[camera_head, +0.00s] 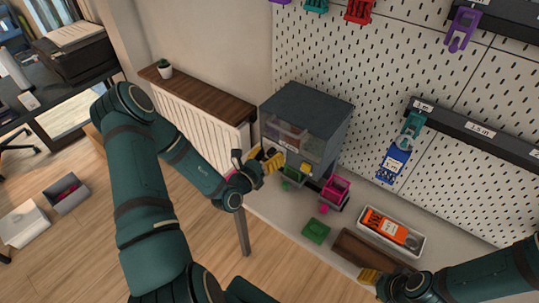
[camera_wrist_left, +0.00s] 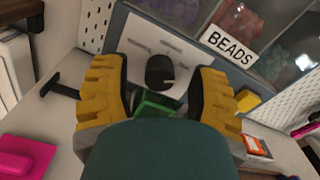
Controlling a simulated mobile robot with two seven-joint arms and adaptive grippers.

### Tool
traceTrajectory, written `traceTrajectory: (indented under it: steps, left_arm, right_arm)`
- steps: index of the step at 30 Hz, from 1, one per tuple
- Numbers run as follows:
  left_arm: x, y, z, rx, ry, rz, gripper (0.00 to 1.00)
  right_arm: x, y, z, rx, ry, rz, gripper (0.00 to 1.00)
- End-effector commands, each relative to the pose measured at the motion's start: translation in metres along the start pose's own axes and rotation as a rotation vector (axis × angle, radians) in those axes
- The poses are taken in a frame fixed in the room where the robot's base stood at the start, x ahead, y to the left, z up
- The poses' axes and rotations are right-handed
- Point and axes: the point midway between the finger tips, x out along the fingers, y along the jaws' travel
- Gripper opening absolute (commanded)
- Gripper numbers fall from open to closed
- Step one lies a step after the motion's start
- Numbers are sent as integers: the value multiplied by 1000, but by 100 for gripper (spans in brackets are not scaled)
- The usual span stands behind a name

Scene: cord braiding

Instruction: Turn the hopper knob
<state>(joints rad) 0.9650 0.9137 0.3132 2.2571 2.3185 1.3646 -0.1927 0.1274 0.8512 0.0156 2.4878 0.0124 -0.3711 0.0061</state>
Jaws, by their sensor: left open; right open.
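The bead hopper (camera_head: 313,108) is a grey box with a dark top and clear front windows, standing against the pegboard. In the left wrist view its "BEADS" label (camera_wrist_left: 230,47) shows on the front. A dark round knob (camera_wrist_left: 160,70) sits on the light front panel. My left gripper (camera_head: 268,160) is open at the hopper's lower left front. In the left wrist view its yellow fingers (camera_wrist_left: 165,80) stand either side of the knob; contact cannot be told. The knob is not clear in the head view. My right gripper (camera_head: 369,277) is at the bottom right, away from the hopper.
A green cup (camera_head: 292,175) sits below the hopper front, with a pink bin (camera_head: 336,188) to its right. A green block (camera_head: 316,231), a brown box (camera_head: 350,250) and a white tray (camera_head: 413,247) with an orange tool lie on the bench. A radiator stands left.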

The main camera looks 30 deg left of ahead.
Motion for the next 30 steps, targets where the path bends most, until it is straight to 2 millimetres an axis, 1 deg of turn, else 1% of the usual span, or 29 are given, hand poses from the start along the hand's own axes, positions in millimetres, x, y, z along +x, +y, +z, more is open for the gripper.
traceTrajectory:
  steps: [8, 9, 11, 12, 14, 15, 23, 30]
  left_arm:
    - [2, 0, 0, 0, 1, 0, 59]
    - [2, 0, 0, 0, 0, 0, 58]
    - [2, 0, 0, 0, 0, 0, 37]
    - [2, 0, 0, 0, 1, 0, 23]
    - [2, 0, 0, 0, 1, 0, 2]
    - [2, 0, 0, 0, 1, 0, 0]
    - [1, 0, 0, -14, 1, 0, 0]
    - [1, 0, 2, -107, 1, 1, 0]
  right_arm:
    - [0, 0, 0, 0, 0, 0, 47]
    - [0, 0, 0, 0, 0, 0, 47]
    - [0, 0, 0, 0, 0, 0, 47]
    - [0, 0, 0, 0, 0, 0, 47]
    - [0, 0, 0, 0, 0, 0, 47]
    - [0, 0, 0, 0, 0, 0, 47]
    - [-2, -1, -1, 0, 1, 0, 47]
    - [-14, -5, -6, 3, 12, 1, 47]
